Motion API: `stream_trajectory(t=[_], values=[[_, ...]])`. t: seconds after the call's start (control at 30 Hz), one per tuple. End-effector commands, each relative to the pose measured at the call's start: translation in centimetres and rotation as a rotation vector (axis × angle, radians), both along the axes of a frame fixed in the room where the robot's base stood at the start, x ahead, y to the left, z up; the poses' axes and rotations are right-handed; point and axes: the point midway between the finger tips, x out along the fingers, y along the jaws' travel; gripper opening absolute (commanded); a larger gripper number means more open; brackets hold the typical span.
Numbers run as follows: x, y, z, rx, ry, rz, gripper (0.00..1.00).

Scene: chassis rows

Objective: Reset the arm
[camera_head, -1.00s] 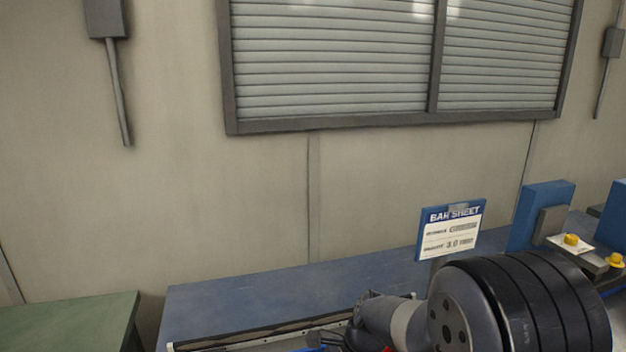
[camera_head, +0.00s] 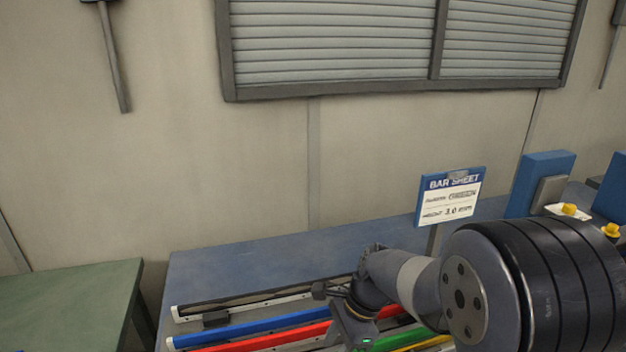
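My arm comes in from the lower right and reaches over the blue-topped table (camera_head: 250,258). My gripper (camera_head: 345,325) is near the bottom edge of the view, over the coloured bars. Its fingers are partly hidden and too small to tell whether they are open or shut. I cannot tell whether it holds anything.
A blue bar (camera_head: 240,325), a red bar (camera_head: 285,338) and other bars lie along the table front. A bar sheet sign (camera_head: 450,195) stands behind my arm. Blue blocks (camera_head: 540,183) are at the right. A green table (camera_head: 60,300) stands at the left, with a gap between.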

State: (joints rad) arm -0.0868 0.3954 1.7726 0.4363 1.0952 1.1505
Motion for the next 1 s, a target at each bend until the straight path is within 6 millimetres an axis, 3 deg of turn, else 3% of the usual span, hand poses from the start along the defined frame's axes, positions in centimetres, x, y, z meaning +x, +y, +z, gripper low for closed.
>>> stream_trajectory(t=[0.13,0.2,0.33,0.4,0.47,0.6,1.0], values=[[-0.3,1.1,-2.4,-0.001,0.003,0.0,0.36],[-0.2,1.0,-0.3,0.0,-0.003,-0.001,0.36],[-0.2,1.0,2.0,0.0,-0.003,-0.001,0.36],[-0.2,1.0,0.9,-0.001,-0.003,-0.001,0.36],[-0.2,1.0,2.6,-0.001,-0.001,-0.001,0.36],[-0.2,1.0,3.7,-0.001,-0.001,-0.001,0.36],[-0.2,1.0,4.0,-0.001,-0.001,-0.001,0.36]])
